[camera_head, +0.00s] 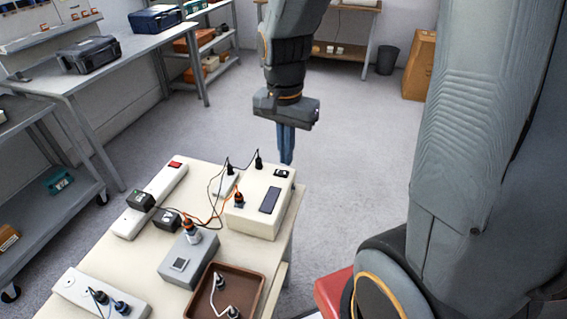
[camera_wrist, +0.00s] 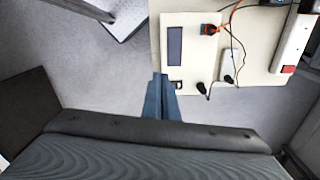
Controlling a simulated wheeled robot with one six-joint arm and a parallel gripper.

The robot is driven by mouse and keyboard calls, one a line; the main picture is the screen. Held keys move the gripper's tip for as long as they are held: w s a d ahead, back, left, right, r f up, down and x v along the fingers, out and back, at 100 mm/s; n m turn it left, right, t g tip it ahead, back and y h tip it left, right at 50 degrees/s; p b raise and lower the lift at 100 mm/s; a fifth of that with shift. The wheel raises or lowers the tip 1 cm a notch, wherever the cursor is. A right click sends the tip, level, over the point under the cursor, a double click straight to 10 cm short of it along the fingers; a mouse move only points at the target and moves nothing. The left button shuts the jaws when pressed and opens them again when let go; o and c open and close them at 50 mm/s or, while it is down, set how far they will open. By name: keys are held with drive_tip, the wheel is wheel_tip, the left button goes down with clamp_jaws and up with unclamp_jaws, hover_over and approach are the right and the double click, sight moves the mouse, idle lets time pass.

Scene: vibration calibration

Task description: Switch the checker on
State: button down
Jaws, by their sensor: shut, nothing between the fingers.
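A cream box that looks like the checker (camera_head: 245,217) stands at the far right corner of the cream table. It has a dark display (camera_head: 269,200) and a small black switch (camera_head: 281,173) near its far edge. The box also shows in the wrist view (camera_wrist: 200,62), with the switch (camera_wrist: 176,85) close to my fingertips. Whether the switch is on or off is too small to tell. My gripper (camera_head: 286,160) points down with its blue fingers shut and empty, just beyond the switch end of the box. Its fingertips also show in the wrist view (camera_wrist: 160,76).
A grey box with a square button (camera_head: 179,264), a brown tray (camera_head: 258,292) with a white cable and power strips (camera_head: 130,222) share the table. Cables and black plugs (camera_head: 259,160) stand left of the switch. Open floor lies beyond the table.

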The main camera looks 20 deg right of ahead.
drive_tip(key=s+f+n, duration=0.2)
drive_tip(key=s+n, duration=0.4)
drive_tip(key=n, duration=0.3)
drive_tip(key=shift+s+n+t, duration=0.15)
drive_tip(key=shift+n+t, duration=0.15)
drive_tip(key=shift+a, duration=0.1)
